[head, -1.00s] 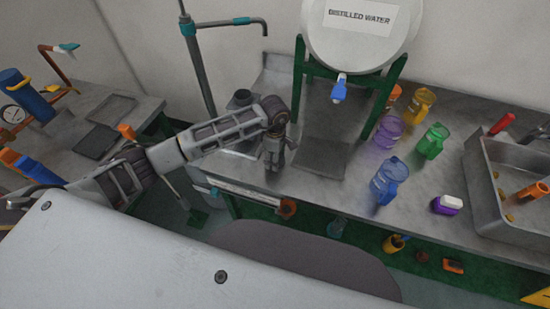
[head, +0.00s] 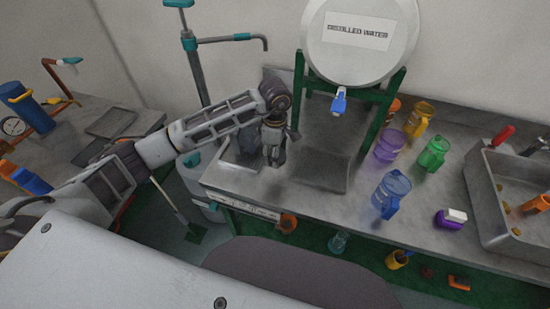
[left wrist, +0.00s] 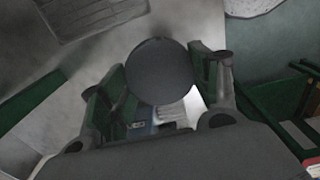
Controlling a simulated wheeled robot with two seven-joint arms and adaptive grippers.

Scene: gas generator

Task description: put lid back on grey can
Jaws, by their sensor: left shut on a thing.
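My left gripper (head: 270,158) points down over the left part of the steel bench, in front of the water tank stand. It is shut on a dark grey round lid (left wrist: 160,70), which shows as a flat disc between the fingers in the left wrist view. In the head view the lid is too small and shaded to make out. I cannot pick out the grey can with certainty; my left arm covers the back left of the bench. My right gripper is in neither current view.
A grey cylinder (head: 205,190) stands below the bench's left end.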

